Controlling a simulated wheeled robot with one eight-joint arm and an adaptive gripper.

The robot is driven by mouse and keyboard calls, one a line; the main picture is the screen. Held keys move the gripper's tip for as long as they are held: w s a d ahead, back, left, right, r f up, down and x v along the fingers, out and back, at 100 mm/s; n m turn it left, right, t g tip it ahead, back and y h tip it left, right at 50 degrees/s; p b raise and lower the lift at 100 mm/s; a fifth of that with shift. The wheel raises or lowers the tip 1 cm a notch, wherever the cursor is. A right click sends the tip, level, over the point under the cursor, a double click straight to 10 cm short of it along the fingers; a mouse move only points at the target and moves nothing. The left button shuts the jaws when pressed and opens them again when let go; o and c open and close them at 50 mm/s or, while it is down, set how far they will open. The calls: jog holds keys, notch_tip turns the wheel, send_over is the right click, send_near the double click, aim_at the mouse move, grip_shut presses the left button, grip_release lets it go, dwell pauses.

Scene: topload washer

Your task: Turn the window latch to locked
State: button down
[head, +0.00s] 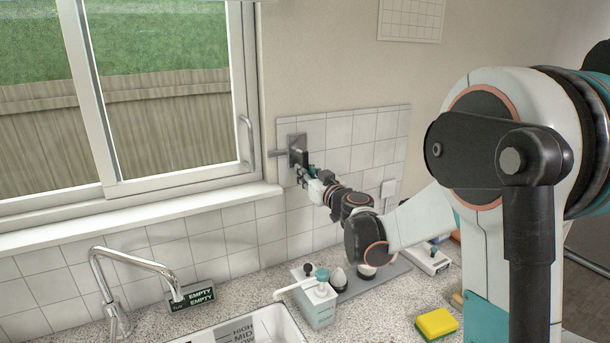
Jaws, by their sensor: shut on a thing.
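The window latch (293,145) looks like a grey metal plate on the tiled wall, just right of the window frame. A grey bar sticks out from it to the left, towards the frame. A dark lever (303,158) stands at the plate's right side. My gripper (304,170) reaches it from the lower right and is shut on the lever. The fingers are small and partly cover the lever, so its exact angle is hard to tell.
The sliding window (150,95) has a curved handle (247,143) on its right frame. A switch plate (389,188) is on the tiles. Below are a faucet (125,262), sink (262,325), soap dispenser (316,300) and yellow sponge (437,323). My arm fills the right side.

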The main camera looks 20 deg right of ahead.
jog(key=c, duration=1.6)
grip_release()
jog(key=shift+o, duration=0.2)
jog(key=s+d, duration=0.2)
jog(key=s, duration=0.9)
jog(key=shift+s+d, duration=0.2)
jog(key=shift+s, duration=0.2)
